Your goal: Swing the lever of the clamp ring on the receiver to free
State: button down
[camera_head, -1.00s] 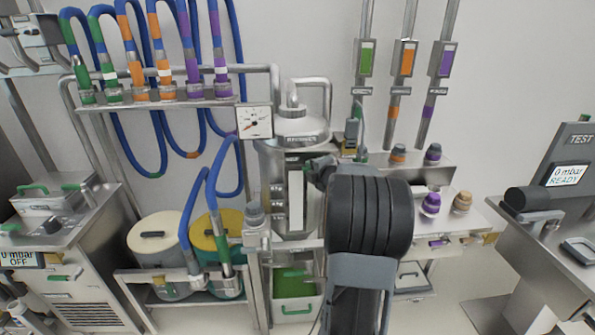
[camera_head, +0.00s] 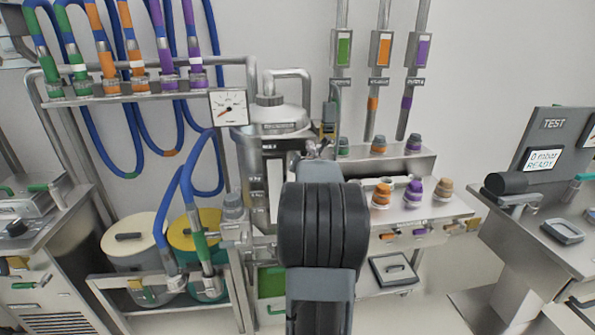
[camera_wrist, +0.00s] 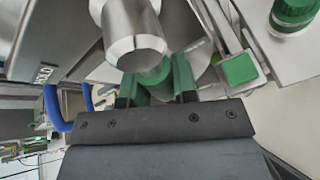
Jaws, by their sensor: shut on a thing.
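The receiver (camera_head: 280,117) is a grey metal vessel with a domed lid and bent pipe, left of centre in the head view. My arm covers its right side and the clamp ring, and I cannot make out the lever there. My gripper (camera_wrist: 155,92) is at the lower middle of the wrist view, its two fingers shut on a green cylindrical grip (camera_wrist: 154,76). I cannot tell whether this grip belongs to the lever. A thick bare metal cylinder (camera_wrist: 133,35) with a bevelled end is just above it.
A dial gauge (camera_head: 228,107) stands left of the receiver, near blue hoses (camera_head: 210,170). A shelf with coloured plugs (camera_head: 413,193) is to the right. A test console (camera_head: 545,160) stands far right. In the wrist view, a green square (camera_wrist: 240,68) is close on the right.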

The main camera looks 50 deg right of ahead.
jog(key=shift+s+d+f+n+g+h+b, duration=0.2)
jog(key=shift+s+d+n+g+h+b, duration=0.3)
jog(key=shift+n+b, duration=0.3)
jog(key=shift+s+d+f+n+g+h+b, duration=0.15)
jog(key=shift+s+d+n+g+h+b, duration=0.2)
jog(key=shift+d+n+h+b, duration=0.35)
jog(key=shift+a, duration=0.1)
jog(key=c, duration=0.9)
grip_release()
jog(key=shift+s+r, duration=0.1)
jog(key=p+v, duration=0.4)
jog(key=v, duration=0.9)
jog(key=shift+s+a, duration=0.2)
jog(key=shift+s, duration=0.05)
jog(key=shift+r, duration=0.15)
